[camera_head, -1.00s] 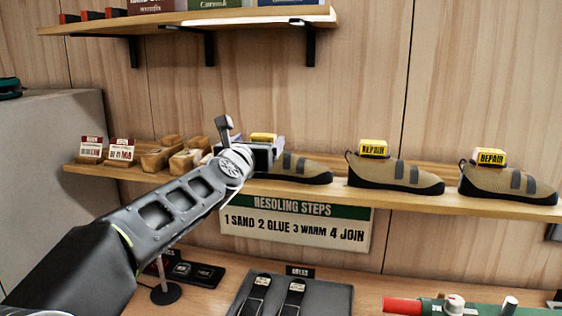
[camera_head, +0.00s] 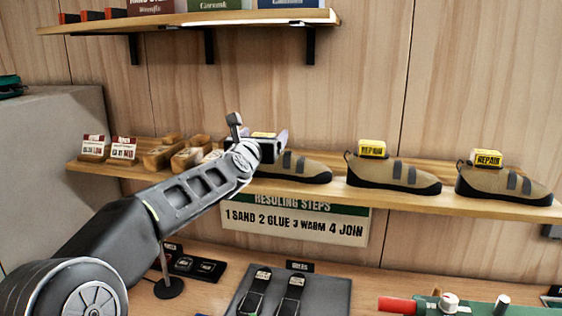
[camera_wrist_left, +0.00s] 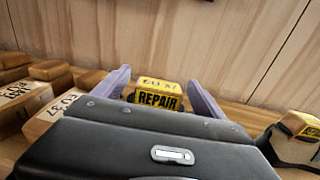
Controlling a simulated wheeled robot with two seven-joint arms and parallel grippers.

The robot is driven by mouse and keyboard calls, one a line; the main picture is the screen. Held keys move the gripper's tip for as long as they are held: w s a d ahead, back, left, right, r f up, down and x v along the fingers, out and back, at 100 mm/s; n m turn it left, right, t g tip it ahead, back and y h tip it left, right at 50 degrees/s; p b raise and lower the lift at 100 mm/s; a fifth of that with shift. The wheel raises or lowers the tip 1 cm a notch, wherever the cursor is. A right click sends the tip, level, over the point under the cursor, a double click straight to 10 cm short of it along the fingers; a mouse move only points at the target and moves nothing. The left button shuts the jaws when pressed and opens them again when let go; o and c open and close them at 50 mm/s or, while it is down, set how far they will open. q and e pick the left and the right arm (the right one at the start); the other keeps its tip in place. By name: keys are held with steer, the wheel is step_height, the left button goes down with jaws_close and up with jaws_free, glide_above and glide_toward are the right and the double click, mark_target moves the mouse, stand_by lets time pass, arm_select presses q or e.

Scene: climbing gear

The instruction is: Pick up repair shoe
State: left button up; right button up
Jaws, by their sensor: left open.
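Tan repair shoes with dark soles, grey straps and yellow REPAIR tags stand in a row on the middle shelf. My left gripper (camera_head: 268,143) is at the leftmost shoe (camera_head: 300,167), whose heel end it hides in the head view. In the left wrist view, the open fingers (camera_wrist_left: 158,92) stand on either side of that shoe's yellow REPAIR tag (camera_wrist_left: 158,98), with visible gaps to it. The gripper body hides the shoe below. The middle shoe (camera_head: 395,175) and the right shoe (camera_head: 505,184) stand clear of the gripper. My right gripper is not seen.
Wooden foot lasts (camera_head: 160,157) stand on the shelf (camera_head: 420,199) left of the gripper, close by. An upper shelf (camera_head: 200,20) is above. A resoling sign (camera_head: 295,222) hangs below. A grey mat (camera_head: 330,292) with straps lies on the bench.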

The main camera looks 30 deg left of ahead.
arm_select(q)
steer(key=shift+c, duration=0.2)
jaws_close()
stand_by(0.8)
steer(key=shift+r, duration=0.1)
